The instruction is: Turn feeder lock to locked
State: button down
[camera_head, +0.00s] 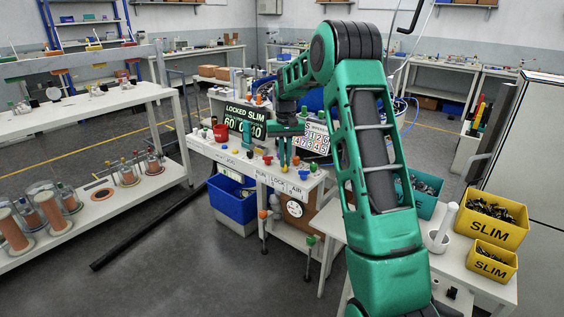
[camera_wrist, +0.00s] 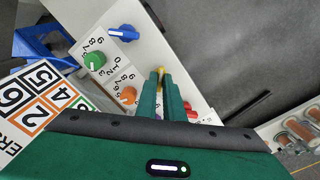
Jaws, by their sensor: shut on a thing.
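My gripper (camera_head: 285,162) reaches down onto the white control bench (camera_head: 232,158). In the wrist view my gripper (camera_wrist: 162,74) is shut on a small yellow knob (camera_wrist: 161,69), of which only a bit shows between the fingertips. In the head view the fingers hide most of that knob, so its pointing direction cannot be told. The front edge of the bench carries the labels JOG, RUN, LOCK (camera_head: 278,184) and AIR. A dark display (camera_head: 247,121) behind reads LOCKED SLIM with numbers below.
Close by are a blue knob (camera_wrist: 122,33), a green knob (camera_wrist: 95,60), an orange knob (camera_wrist: 128,95) and red knobs (camera_wrist: 191,114). A numbered board (camera_head: 313,138) stands behind. Yellow SLIM bins (camera_head: 491,262) sit on the right table. A blue bin (camera_head: 232,204) is below the bench.

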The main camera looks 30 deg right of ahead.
jog(key=shift+s+f, duration=0.15)
jog(key=shift+s, duration=0.05)
dwell(0.3)
jog(key=c, duration=1.9)
grip_release()
jog(key=shift+o, duration=0.2)
jog(key=shift+w, duration=0.1)
notch_tip(320, 180, up, 11)
